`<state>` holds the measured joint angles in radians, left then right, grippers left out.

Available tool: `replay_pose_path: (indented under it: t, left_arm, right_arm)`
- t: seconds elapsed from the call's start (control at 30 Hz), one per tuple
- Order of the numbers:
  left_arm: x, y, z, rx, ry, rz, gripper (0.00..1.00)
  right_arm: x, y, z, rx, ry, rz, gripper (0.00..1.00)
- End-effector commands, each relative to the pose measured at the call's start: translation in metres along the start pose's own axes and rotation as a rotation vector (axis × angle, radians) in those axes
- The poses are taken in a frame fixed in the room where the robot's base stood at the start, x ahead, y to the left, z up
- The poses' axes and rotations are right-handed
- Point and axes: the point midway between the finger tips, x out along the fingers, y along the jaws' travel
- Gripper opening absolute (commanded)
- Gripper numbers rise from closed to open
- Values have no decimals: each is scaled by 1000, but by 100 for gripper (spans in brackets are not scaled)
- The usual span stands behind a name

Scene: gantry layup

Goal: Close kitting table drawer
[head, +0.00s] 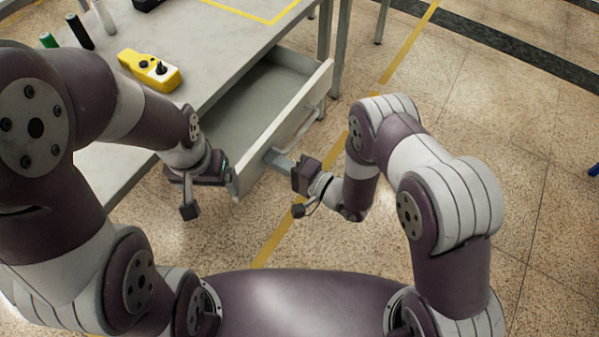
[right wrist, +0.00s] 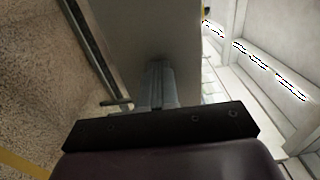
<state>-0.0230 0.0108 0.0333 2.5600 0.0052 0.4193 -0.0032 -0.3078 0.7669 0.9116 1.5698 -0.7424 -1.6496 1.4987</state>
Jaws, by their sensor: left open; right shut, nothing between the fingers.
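The kitting table drawer (head: 251,173) is pulled out from the table, and its empty inside shows in the head view. Its bar handle (head: 312,116) is on the outer face of the front panel. My right gripper (head: 277,157) is shut and empty, with its fingertips at the outer face near the panel's near end. In the right wrist view the shut fingers (right wrist: 157,85) point at the grey front panel (right wrist: 160,30); I cannot tell whether they touch it. My left gripper (head: 222,168) is open beside the drawer's near end, its fingers partly hidden.
The grey table (head: 225,42) carries a yellow device (head: 150,70) and several small cylinders at the left. A yellow tape outline marks the far tabletop. Table legs stand behind the drawer. The speckled floor (head: 480,120) to the right is clear, with a yellow line across it.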

Motion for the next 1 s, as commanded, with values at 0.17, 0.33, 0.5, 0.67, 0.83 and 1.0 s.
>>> replay_pose_path:
  t: [0.17,0.33,0.5,0.67,0.83,1.0]
  left_arm:
    - [16,0,2,0,0,0,89]
    - [33,0,4,0,0,0,89]
    - [49,0,6,0,0,0,89]
    - [59,0,7,0,0,0,89]
    - [63,0,8,0,0,0,89]
    - [63,0,8,0,0,0,89]
  right_arm:
    - [57,4,2,-2,-6,-4,0]
    - [108,5,1,-2,-3,-5,0]
    - [147,5,1,-1,-2,-4,0]
    - [172,3,0,0,0,-2,0]
    - [186,1,0,0,0,-2,0]
    - [190,-1,0,0,0,-2,0]
